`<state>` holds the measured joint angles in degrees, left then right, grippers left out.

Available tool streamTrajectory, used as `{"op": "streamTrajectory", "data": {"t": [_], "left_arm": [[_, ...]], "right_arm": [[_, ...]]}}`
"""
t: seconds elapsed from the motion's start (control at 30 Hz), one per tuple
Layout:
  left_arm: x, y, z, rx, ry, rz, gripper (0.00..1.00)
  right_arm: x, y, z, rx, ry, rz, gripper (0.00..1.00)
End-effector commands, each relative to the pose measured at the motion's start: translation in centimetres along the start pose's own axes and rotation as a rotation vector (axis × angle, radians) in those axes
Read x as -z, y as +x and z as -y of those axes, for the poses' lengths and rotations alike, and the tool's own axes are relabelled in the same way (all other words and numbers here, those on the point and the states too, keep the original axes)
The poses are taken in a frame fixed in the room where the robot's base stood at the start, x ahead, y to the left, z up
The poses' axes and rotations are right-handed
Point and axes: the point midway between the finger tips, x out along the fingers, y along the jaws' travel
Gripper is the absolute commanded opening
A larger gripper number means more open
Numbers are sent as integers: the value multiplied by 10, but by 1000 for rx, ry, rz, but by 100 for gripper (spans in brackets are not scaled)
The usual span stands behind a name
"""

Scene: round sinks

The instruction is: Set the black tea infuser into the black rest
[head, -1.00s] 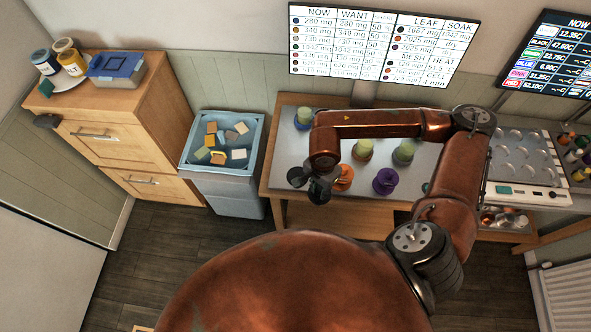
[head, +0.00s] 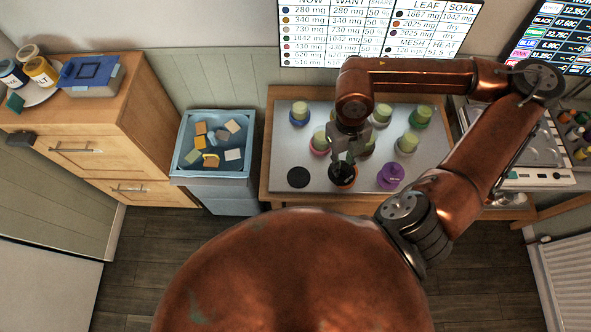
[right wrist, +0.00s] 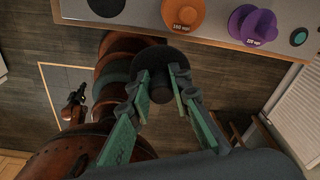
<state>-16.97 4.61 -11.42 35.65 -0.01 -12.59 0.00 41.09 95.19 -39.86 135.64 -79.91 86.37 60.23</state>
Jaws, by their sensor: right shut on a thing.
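My right gripper (right wrist: 158,88) is shut on the black tea infuser (right wrist: 153,57), a dark piece with a wide round disc and a stub between the fingers. In the head view the right gripper (head: 343,160) is over the orange infuser (head: 346,183), whose top it partly hides. The black rest (head: 298,177) is a flat dark disc on the metal tray top, left of the gripper; it also shows at the top of the right wrist view (right wrist: 106,6). It looks bare. A small dark gripper, apparently my left one (right wrist: 77,96), shows in the right wrist view; its jaws are unclear.
A purple infuser (head: 390,177) stands right of the orange one. A blue bin (head: 180,150) with blocks is left of the table. A teal disc (right wrist: 298,37) lies at the right.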

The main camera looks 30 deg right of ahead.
Motion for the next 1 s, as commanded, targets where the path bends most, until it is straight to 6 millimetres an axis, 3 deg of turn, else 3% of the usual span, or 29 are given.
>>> {"op": "streamTrajectory", "data": {"t": [0.17, 0.47, 0.67, 1.0], "left_arm": [[-3, -2, 0, 0, -1, 3, 0], [-7, -9, 0, 0, -2, 9, 0], [-5, -11, 0, 0, -2, 7, 0], [-2, -12, 0, 0, 0, 2, 0]], "right_arm": [[-16, 6, -13, -9, 13, -1, 0], [-69, 26, -52, -7, 11, -1, 0], [-98, 58, -71, -3, 11, -3, 0], [-117, 80, -83, -3, 11, -1, 0]]}}
